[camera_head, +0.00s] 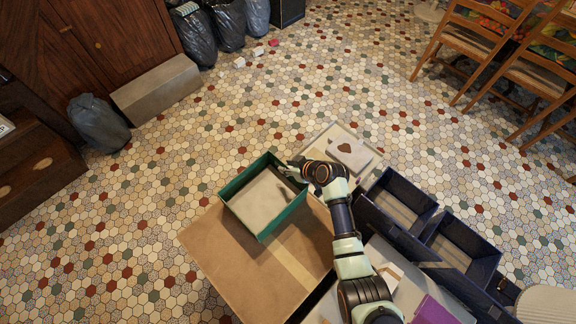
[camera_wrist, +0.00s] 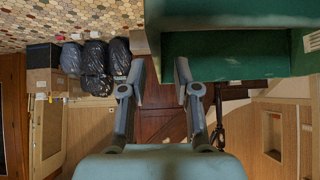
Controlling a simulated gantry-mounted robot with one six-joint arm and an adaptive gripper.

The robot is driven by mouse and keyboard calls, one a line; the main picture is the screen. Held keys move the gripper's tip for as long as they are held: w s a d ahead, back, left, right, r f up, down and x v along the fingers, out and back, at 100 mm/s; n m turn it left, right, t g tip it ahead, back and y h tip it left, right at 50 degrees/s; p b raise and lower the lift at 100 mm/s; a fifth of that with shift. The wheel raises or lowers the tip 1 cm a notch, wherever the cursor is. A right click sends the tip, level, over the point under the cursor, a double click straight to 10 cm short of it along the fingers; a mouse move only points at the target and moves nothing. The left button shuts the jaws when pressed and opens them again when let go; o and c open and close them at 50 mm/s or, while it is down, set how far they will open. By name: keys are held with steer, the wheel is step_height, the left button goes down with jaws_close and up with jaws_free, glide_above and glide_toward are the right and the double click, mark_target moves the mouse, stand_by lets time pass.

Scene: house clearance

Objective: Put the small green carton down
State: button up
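The small green carton (camera_head: 283,216) is an open box with green walls and a pale grey-beige inside. In the head view it sits over the top of a large brown cardboard box (camera_head: 215,245). My gripper (camera_head: 289,170) is at the carton's upper right corner. In the wrist view the two fingers (camera_wrist: 161,72) stand apart, with a gap between them. The carton's green wall (camera_wrist: 235,52) fills the upper right and passes behind the right fingertip. I cannot tell whether a finger touches the wall.
Dark blue open boxes (camera_head: 455,240) stand right of my arm. A pale box with a brown heart-shaped mark (camera_head: 345,147) lies behind the gripper. Black bags (camera_head: 98,122) and a long grey-brown box (camera_head: 157,88) stand by the cabinet. Tiled floor is free at left; chairs are far right.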

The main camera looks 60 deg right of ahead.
steer(key=shift+r, duration=0.1)
steer(key=shift+s+r+p, duration=0.35)
steer(key=shift+r+p, duration=0.2)
steer(key=shift+p, duration=0.2)
steer(key=p+v, duration=0.5)
steer(key=shift+s+a+r, duration=0.15)
steer(key=shift+s, duration=0.15)
steer(key=shift+s, duration=0.1)
steer(key=v, duration=1.2)
